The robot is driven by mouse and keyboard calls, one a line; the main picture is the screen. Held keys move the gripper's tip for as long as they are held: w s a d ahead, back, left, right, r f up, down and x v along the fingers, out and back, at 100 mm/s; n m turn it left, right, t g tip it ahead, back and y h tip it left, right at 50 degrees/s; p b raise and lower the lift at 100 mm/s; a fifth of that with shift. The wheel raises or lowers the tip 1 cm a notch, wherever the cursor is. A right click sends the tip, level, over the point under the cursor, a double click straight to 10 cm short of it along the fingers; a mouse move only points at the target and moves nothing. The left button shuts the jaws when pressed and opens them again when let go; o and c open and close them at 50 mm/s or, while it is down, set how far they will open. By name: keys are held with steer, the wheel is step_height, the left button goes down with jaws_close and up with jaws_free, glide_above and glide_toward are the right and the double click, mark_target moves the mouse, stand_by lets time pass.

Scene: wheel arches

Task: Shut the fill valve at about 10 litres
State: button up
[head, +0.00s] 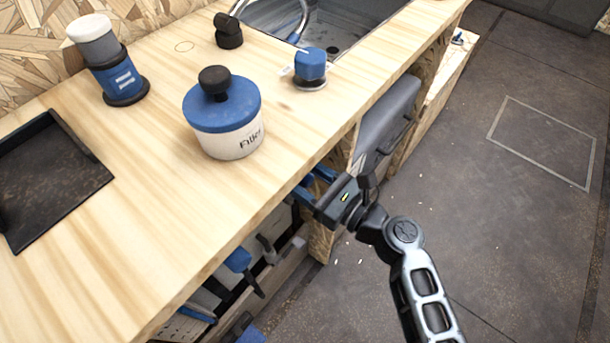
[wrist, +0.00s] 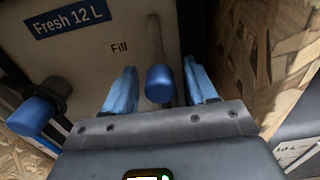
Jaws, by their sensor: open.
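The fresh-water tank (wrist: 85,60) carries a blue "Fresh 12 L" label and a small "Fill" label in the wrist view. Beside the "Fill" label is the fill valve's grey lever with a blue end (wrist: 159,84). My gripper (wrist: 161,72) is open, with one blue finger on each side of the blue end; I cannot tell whether either touches it. In the head view my gripper (head: 315,184) is at the counter's front edge, and the lever is hidden there. No water level is readable.
Another blue-handled fitting (wrist: 32,115) is at the tank's left in the wrist view. A wooden panel (wrist: 268,60) stands close on the right. The wooden counter (head: 150,190) overhangs the tank, with a filter pot (head: 230,140) on top. The floor (head: 480,230) at right is clear.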

jaws_close()
stand_by(0.4)
